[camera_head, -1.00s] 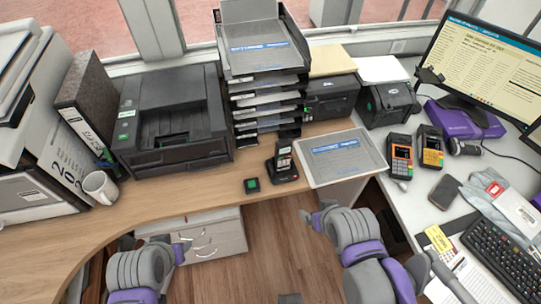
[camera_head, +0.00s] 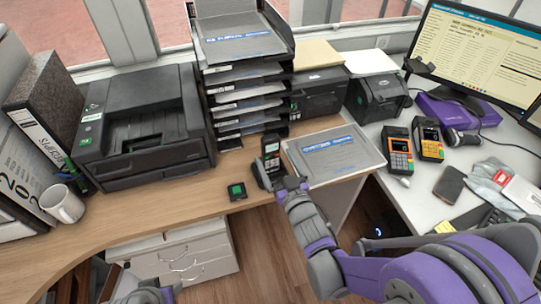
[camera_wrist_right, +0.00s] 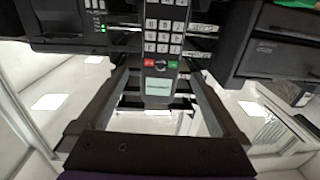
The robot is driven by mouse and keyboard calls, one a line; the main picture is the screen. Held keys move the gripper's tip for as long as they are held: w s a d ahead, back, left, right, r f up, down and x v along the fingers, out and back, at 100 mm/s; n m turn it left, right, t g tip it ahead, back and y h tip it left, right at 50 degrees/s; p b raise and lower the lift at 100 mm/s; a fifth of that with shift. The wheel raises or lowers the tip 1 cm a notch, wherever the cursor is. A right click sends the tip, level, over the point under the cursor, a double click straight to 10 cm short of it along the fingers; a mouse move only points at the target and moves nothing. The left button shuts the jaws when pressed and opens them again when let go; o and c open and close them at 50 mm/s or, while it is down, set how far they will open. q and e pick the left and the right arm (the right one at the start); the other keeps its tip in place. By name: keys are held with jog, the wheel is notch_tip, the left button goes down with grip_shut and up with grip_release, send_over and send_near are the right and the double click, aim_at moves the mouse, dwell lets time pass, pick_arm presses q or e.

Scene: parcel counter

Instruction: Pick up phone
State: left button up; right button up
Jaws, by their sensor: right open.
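The phone, a black cordless handset (camera_head: 271,150), stands upright in its base at the counter's front edge, left of a grey document tray. My right gripper (camera_head: 270,180) is open at the phone's near side, low by its base, and hides the lower part. In the right wrist view the handset (camera_wrist_right: 164,42), with its keypad and small pale screen, shows between the two open fingers (camera_wrist_right: 163,78). I cannot tell whether either finger touches it. My left gripper (camera_head: 150,293) is partly in view at the bottom left, and its jaw state is unclear.
The grey document tray (camera_head: 335,157) lies right beside the phone. A small dark box (camera_head: 237,191) with a green top is on its left. A letter-tray stack (camera_head: 245,85) stands behind. A flat smartphone (camera_head: 449,185) lies on the right counter near two card terminals (camera_head: 398,148).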

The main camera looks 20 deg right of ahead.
jog(key=w, duration=0.7)
jog(key=shift+w+a, duration=0.3)
jog(key=shift+a, duration=0.05)
jog(key=shift+s, duration=0.1)
grip_shut()
